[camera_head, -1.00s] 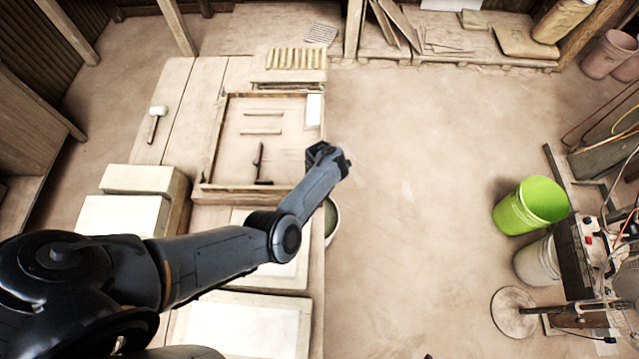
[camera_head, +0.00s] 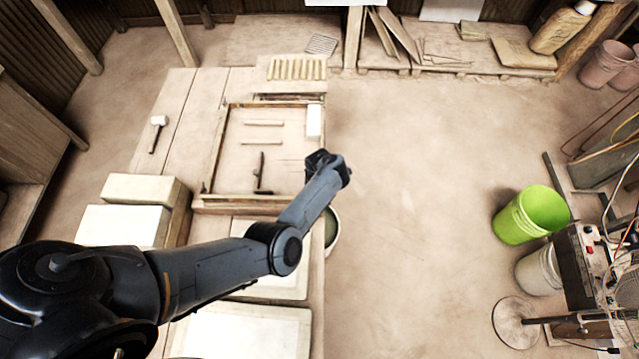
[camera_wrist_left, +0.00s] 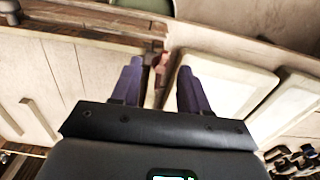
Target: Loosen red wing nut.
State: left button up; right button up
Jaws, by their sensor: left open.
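My left gripper (camera_wrist_left: 160,82) is open, with its two purple fingers apart in the left wrist view. A small reddish-brown piece (camera_wrist_left: 159,63) shows between the fingers, beside a wooden edge. It is too small and blurred to tell whether it is the red wing nut or whether a finger touches it. In the head view my left arm reaches from the lower left to the right edge of a wooden frame (camera_head: 210,165) on the bench. The fingertips are hidden there. No red wing nut can be made out in the head view. My right gripper is not in view.
A wooden mallet with a white head (camera_head: 157,120) lies on the bench. Pale slabs (camera_head: 122,226) sit at the near left. A green bucket (camera_head: 531,214) stands on the floor at right, beside a machine (camera_head: 578,265). The middle floor is clear.

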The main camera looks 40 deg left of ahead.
pick_arm(q)
notch_tip(320, 180, up, 9)
jog(key=p, duration=0.2)
jog(key=shift+r, duration=0.2)
dwell(0.4)
